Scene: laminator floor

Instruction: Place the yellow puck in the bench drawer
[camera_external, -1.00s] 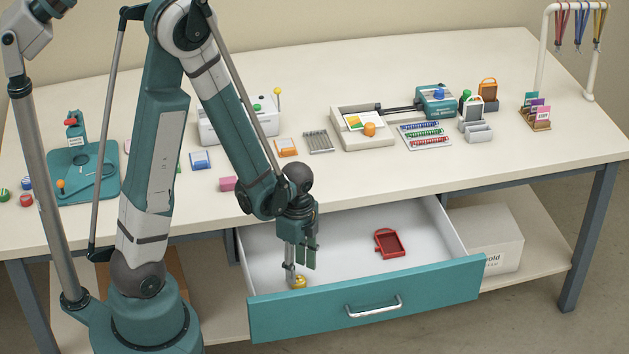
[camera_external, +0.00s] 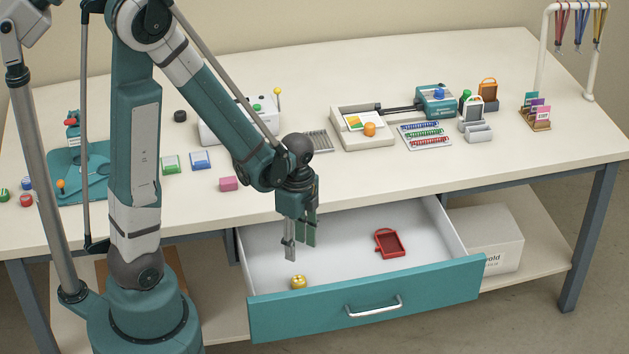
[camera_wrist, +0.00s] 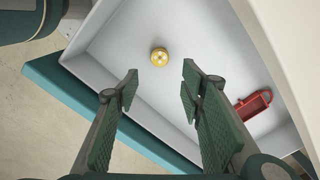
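The yellow puck (camera_external: 298,282) lies on the floor of the open bench drawer (camera_external: 366,308), near its front left corner. It also shows in the wrist view (camera_wrist: 159,57), beyond my fingertips and apart from them. My gripper (camera_external: 299,252) hangs over the left part of the drawer, above the puck and a little behind it. In the wrist view its two fingers (camera_wrist: 160,80) are spread with nothing between them. The drawer is pulled out from under the bench.
A red tray-like holder (camera_external: 390,243) lies in the drawer to the right of my gripper. The white bench top (camera_external: 330,187) behind holds a laminator, trays, badges and several pucks. A white box (camera_external: 487,238) stands on the lower shelf. The drawer's middle is clear.

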